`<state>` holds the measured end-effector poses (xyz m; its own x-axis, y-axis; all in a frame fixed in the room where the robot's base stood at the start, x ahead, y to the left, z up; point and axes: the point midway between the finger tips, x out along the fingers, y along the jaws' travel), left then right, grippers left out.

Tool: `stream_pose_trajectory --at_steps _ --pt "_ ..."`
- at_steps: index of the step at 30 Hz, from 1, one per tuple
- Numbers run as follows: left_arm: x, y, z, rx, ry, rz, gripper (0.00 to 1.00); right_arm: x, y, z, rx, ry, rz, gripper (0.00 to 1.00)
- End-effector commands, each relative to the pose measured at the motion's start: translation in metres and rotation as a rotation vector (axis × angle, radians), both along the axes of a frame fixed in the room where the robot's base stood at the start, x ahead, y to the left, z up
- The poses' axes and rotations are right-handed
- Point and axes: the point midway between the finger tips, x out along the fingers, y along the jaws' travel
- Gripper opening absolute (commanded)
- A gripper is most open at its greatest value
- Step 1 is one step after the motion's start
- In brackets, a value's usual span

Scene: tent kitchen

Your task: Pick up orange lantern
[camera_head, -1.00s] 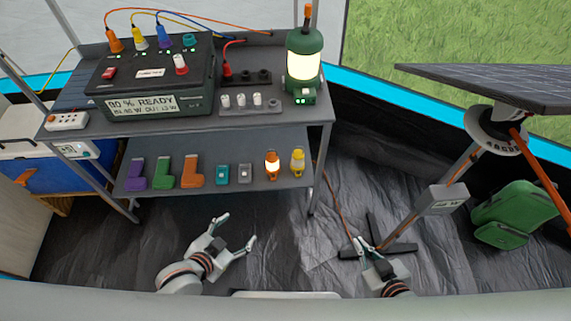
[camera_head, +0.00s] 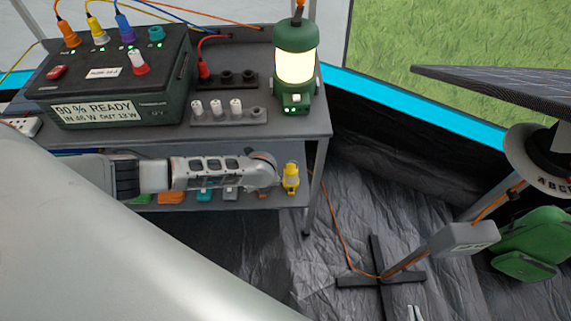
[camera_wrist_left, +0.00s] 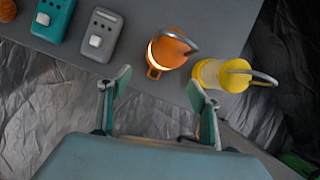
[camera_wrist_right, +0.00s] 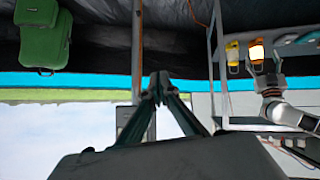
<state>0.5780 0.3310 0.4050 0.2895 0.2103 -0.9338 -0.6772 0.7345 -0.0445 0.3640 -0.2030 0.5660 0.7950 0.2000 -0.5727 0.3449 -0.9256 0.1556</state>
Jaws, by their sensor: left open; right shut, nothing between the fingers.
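The orange lantern (camera_wrist_left: 170,52), with a grey loop handle, stands on the lower shelf in the left wrist view. In the head view my left arm hides it. My left gripper (camera_wrist_left: 160,90) is open in front of it; the lantern is between and just beyond the fingertips, not visibly touched. The lit lantern also shows in the right wrist view (camera_wrist_right: 256,52), beside my left gripper (camera_wrist_right: 270,75). My right gripper (camera_wrist_right: 158,82) is shut and empty, away from the shelf; only its tip (camera_head: 413,312) shows in the head view.
A yellow lantern (camera_wrist_left: 222,75) stands close to the right of the orange one. Grey (camera_wrist_left: 100,35) and teal (camera_wrist_left: 54,18) devices lie to its left. The upper shelf (camera_head: 290,130) is above my left arm. A solar panel stand (camera_head: 375,270) is at the right.

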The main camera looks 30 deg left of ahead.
Motion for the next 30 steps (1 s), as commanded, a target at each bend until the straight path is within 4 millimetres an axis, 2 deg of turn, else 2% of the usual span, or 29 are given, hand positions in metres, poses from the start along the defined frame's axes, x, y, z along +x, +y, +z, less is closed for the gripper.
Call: stream_pose_trajectory --at_steps 1,4,12,16,21,25,27,30 --pt "0.003 0.012 -0.003 0.033 0.015 -0.016 0.63 -0.001 0.000 -0.003 -0.001 0.004 0.000 0.00" --pt "0.008 0.025 -0.002 0.068 0.026 -0.036 0.63 0.001 0.000 -0.003 -0.003 0.003 0.001 0.00" --pt "0.013 0.032 -0.027 0.073 0.034 -0.040 0.63 0.001 0.002 -0.008 0.004 0.005 0.003 0.00" --pt "0.017 0.032 -0.033 0.072 0.031 -0.040 0.63 0.001 0.004 -0.007 0.011 0.004 0.006 0.00" --pt "0.019 0.035 -0.060 0.073 0.037 -0.040 0.63 -0.009 0.008 -0.021 0.020 0.031 0.010 0.00" --pt "0.024 0.039 -0.075 0.071 0.037 -0.038 0.63 -0.001 0.016 -0.010 0.051 0.004 0.012 0.00" --pt "0.027 0.041 -0.077 0.071 0.033 -0.038 0.63 0.006 0.026 0.000 0.079 -0.022 0.015 0.00" --pt "0.030 0.041 -0.073 0.071 0.026 -0.039 0.63 0.015 0.030 0.011 0.093 -0.047 0.013 0.00"
